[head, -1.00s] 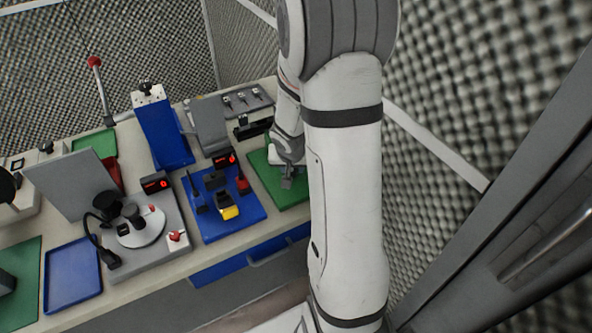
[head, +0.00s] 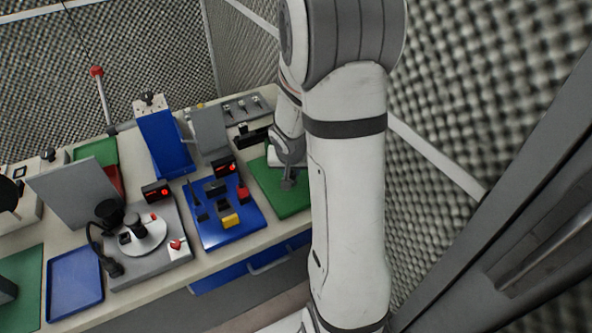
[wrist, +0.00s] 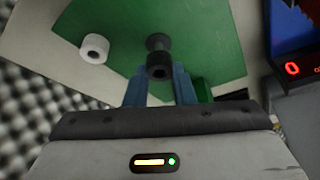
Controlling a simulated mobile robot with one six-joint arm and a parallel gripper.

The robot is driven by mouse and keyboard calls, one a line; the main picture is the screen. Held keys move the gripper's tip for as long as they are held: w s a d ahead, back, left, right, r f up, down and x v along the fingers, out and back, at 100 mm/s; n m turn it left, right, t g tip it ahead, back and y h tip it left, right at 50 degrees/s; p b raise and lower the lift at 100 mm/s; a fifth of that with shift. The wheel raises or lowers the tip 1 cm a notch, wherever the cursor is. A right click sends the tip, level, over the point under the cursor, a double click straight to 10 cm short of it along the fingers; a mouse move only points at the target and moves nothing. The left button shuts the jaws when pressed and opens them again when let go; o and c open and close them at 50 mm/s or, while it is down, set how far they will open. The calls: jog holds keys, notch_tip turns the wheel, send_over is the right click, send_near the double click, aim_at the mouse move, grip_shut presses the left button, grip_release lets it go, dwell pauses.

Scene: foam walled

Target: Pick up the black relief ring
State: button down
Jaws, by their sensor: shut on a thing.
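The black relief ring (wrist: 159,68) is between my blue fingertips in the wrist view, with its dark round open end facing the camera. A dark flared part shows just beyond it; I cannot tell whether it belongs to the ring. My gripper (wrist: 160,80) is shut on the ring. In the head view my gripper (head: 288,184) is low over the green mat (head: 268,186), partly beside my arm link, and the ring cannot be made out there. I cannot tell whether the ring touches the mat.
A blue tray with small parts (head: 226,212) and a red-lit display (head: 226,167) stand left of the mat. A grey fixture (head: 207,132) stands behind. Foam walls close off the right.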

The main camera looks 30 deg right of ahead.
jog(key=s+a+b, duration=0.4)
jog(key=s+b, duration=0.2)
jog(key=s, duration=0.2)
jog(key=s+a+b, duration=0.4)
jog(key=s+b, duration=0.3)
jog(key=s, duration=0.1)
jog(key=shift+a+r, duration=0.25)
jog(key=shift+r, duration=0.2)
